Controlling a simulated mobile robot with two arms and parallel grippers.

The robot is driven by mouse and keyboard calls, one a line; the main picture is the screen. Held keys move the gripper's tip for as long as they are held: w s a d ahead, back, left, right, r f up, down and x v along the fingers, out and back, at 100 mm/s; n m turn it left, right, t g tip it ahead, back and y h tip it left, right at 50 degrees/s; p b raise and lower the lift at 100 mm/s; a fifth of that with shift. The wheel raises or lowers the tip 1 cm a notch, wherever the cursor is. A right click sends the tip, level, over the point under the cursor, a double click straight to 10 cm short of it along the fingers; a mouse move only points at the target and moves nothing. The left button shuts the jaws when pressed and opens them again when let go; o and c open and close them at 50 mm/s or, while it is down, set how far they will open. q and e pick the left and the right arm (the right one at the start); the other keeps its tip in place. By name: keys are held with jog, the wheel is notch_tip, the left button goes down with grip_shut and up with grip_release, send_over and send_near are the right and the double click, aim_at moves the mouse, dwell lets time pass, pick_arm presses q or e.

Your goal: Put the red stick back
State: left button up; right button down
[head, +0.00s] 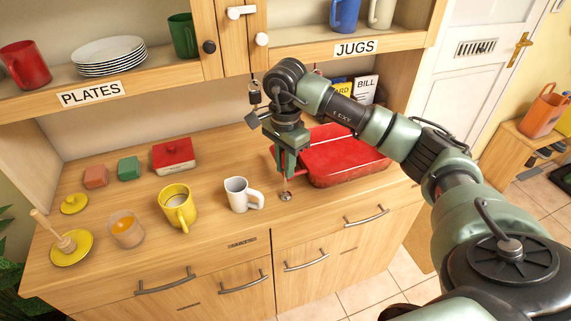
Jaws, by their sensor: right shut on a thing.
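My right gripper (285,165) points down over the wooden counter, just right of the white mug and at the left end of the red tray. It is shut on a thin red thing, which I take to be the red stick (286,182). Most of the stick is hidden by the fingers. A small round grey piece (286,196) shows right below it, near the counter's front edge; I cannot tell whether it is part of the stick or whether it touches the counter. My left gripper is not in view.
The white mug (238,194), yellow mug (176,207), glass jar (126,230) and yellow saucer (73,253) with a wooden dipper stand leftward. Behind are a red box (174,156) and two small blocks. The red tray (348,176) fills the right. Shelves overhang the back.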

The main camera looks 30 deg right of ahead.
jog(key=c, duration=1.4)
grip_release()
jog(key=shift+f, duration=0.1)
jog(key=shift+o, duration=0.2)
notch_tip(320, 180, up, 7)
jog(key=shift+w+r+b, duration=0.1)
jog(key=shift+r+b, duration=0.05)
jog(key=shift+b, duration=0.7)
notch_tip(320, 180, up, 5)
jog(key=shift+r+p, duration=0.1)
jog(key=shift+p, duration=0.3)
